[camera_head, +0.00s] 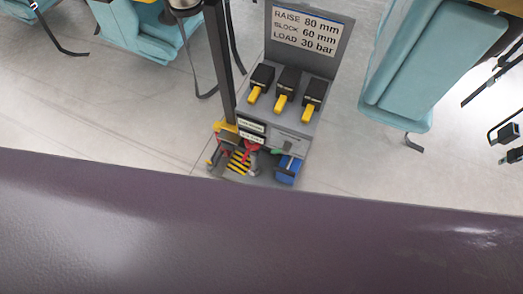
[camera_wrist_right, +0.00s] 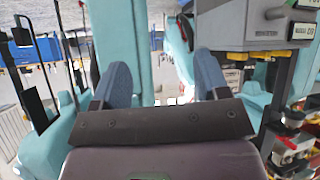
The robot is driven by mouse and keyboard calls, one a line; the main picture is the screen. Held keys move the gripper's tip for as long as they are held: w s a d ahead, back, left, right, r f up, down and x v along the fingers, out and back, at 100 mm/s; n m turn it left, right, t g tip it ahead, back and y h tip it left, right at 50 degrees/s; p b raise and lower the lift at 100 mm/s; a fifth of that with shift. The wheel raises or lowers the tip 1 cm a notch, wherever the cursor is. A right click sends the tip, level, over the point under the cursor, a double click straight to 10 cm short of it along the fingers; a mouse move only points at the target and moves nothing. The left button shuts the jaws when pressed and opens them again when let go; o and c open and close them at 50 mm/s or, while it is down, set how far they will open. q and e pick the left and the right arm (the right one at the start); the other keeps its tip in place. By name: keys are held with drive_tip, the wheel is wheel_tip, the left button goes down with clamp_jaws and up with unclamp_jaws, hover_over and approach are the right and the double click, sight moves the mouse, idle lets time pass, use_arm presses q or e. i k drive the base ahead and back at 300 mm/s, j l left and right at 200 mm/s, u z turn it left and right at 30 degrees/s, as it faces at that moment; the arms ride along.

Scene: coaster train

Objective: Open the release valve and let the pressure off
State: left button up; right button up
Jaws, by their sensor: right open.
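The grey equipment stand (camera_head: 258,114) shows at the middle of the head view. It carries three black blocks with yellow levers (camera_head: 281,103). Below are a red part (camera_head: 250,150), a small green part (camera_head: 275,151) and a blue part (camera_head: 288,166). I cannot tell which part is the release valve or whether it is open. My right gripper (camera_wrist_right: 160,75) is open and empty in the right wrist view, its two blue-padded fingers apart. A grey housing (camera_wrist_right: 236,24) is beyond the right finger, apart from it as far as I can see. My left gripper is not in view.
A sign (camera_head: 305,33) on the stand reads RAISE 80 mm, BLOCK 60 mm, LOAD 30 bar. A dark post (camera_head: 217,60) rises at its left. Turquoise seats (camera_head: 420,62) stand on both sides. Pale floor (camera_head: 130,120) is clear at the left.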

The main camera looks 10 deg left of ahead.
sight(287, 145)
drive_tip(key=j+z, duration=0.2)
drive_tip(key=z, duration=0.15)
drive_tip(key=j+z, duration=0.15)
drive_tip(key=z, duration=0.2)
drive_tip(key=k+j+z, duration=0.15)
drive_tip(key=j, duration=0.25)
drive_tip(key=k+j+z, duration=0.2)
drive_tip(key=j, duration=0.25)
drive_tip(key=k+j, duration=0.1)
drive_tip(key=j, duration=0.25)
drive_tip(key=k+j, duration=0.1)
drive_tip(key=j, duration=0.3)
drive_tip(key=k+j+z, duration=0.1)
drive_tip(key=j, duration=0.25)
drive_tip(key=k+j, duration=0.1)
drive_tip(key=j, duration=0.25)
